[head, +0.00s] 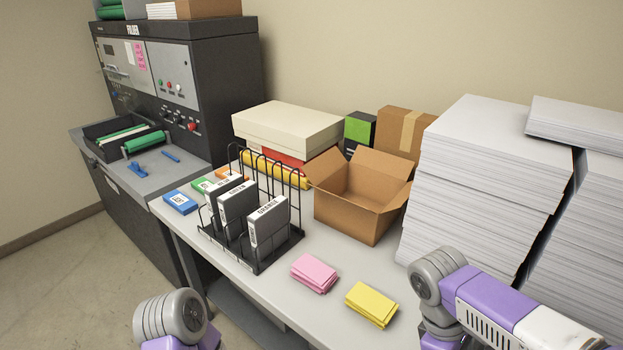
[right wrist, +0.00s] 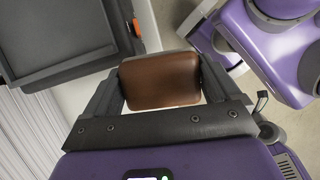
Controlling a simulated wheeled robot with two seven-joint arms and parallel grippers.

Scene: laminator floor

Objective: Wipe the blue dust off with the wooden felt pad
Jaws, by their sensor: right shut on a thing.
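The wooden pad (right wrist: 160,82), a brown block with rounded corners, is in the right wrist view. My right gripper (right wrist: 160,66) is shut on it, one finger on each side. The pad's felt face is not visible. In the head view only part of my right arm shows at the lower right, and the gripper and pad are out of the picture. My left arm shows at the lower left, with its gripper out of view. I cannot make out any blue dust in either view.
A dark, rimmed tray-like surface (right wrist: 55,38) lies beside the pad. The table (head: 235,282) holds a black wire rack (head: 262,262) with dark cases, an open carton (head: 362,212), pink cloths (head: 314,273) and yellow cloths (head: 371,304). Tall paper stacks (head: 487,185) stand right, a machine (head: 200,62) left.

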